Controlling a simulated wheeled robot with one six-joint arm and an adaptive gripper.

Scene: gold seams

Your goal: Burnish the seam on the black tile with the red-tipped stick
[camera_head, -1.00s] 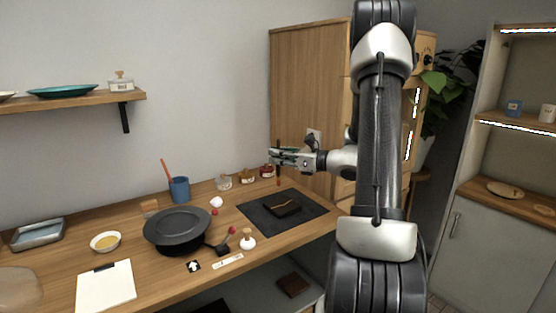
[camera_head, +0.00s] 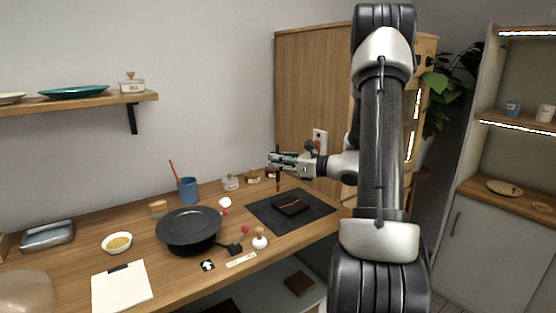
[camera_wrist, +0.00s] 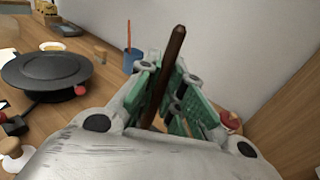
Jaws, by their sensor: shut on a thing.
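The black tile (camera_head: 289,208) lies on a dark mat (camera_head: 321,209) at the right of the bench. A gold seam (camera_head: 292,205) runs across its top. My gripper (camera_head: 279,163) is above and behind the tile in the head view. It is shut on a dark brown stick (camera_head: 278,180), held roughly upright. The stick also shows between the green finger pads in the wrist view (camera_wrist: 172,65). Its lower end looks reddish in the head view, just past the tile's far side; whether it touches anything is unclear. That end and the tile are hidden in the wrist view.
A black pan-like dish (camera_head: 189,231) stands left of the mat. A blue cup (camera_head: 188,190) with an orange stick and several small jars (camera_head: 230,183) line the back. A white knobbed item (camera_head: 260,242) is near the front edge. A wooden cabinet (camera_head: 310,85) rises behind.

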